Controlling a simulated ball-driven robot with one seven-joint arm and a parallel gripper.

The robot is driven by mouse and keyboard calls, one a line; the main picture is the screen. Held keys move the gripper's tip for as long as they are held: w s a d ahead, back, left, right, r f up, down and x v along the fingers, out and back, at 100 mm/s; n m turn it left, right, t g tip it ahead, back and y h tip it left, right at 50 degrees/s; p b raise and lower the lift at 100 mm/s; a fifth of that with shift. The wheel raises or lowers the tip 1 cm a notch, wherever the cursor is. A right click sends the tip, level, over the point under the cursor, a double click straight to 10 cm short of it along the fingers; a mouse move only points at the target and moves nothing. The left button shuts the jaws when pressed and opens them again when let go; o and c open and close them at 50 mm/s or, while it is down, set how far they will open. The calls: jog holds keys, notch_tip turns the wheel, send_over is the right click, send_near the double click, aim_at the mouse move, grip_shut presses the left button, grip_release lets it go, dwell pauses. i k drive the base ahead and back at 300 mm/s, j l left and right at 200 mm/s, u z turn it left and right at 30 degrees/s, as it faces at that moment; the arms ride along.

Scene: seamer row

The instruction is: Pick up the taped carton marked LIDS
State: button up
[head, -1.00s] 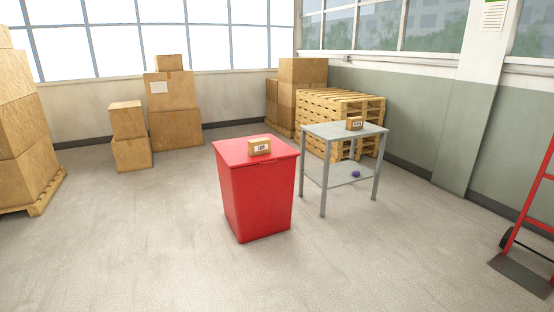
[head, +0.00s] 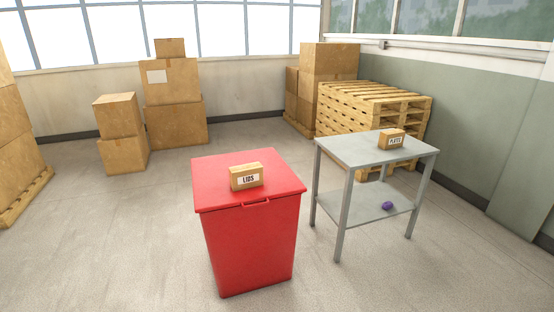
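The small taped carton marked LIDS (head: 246,177) sits upright on the closed lid of a red bin (head: 250,245), its label facing me. A similar small carton (head: 391,139) stands on the top of a grey metal table to the right; its label is too small to read surely. My gripper is not in view.
The grey table (head: 352,151) stands just right of the bin, with a small purple object (head: 387,206) on its lower shelf. Stacked pallets (head: 375,110) and large boxes (head: 174,115) stand behind. The floor (head: 110,240) left of the bin is clear.

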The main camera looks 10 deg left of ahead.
aim_at(248, 175)
jog(key=i+l+u, duration=0.15)
jog(key=i+u, duration=0.25)
jog(key=i, duration=0.2)
jog(key=i+l+u, duration=0.4)
jog(key=i, duration=0.15)
jog(key=i+l+u, duration=1.05)
jog(key=l+u, duration=0.15)
jog(key=l, duration=0.15)
jog(key=i+l+u, duration=0.25)
jog(key=l, duration=0.15)
jog(key=l+u, duration=0.25)
jog(key=l, duration=0.15)
jog(key=l+u, duration=0.25)
jog(key=l, duration=0.15)
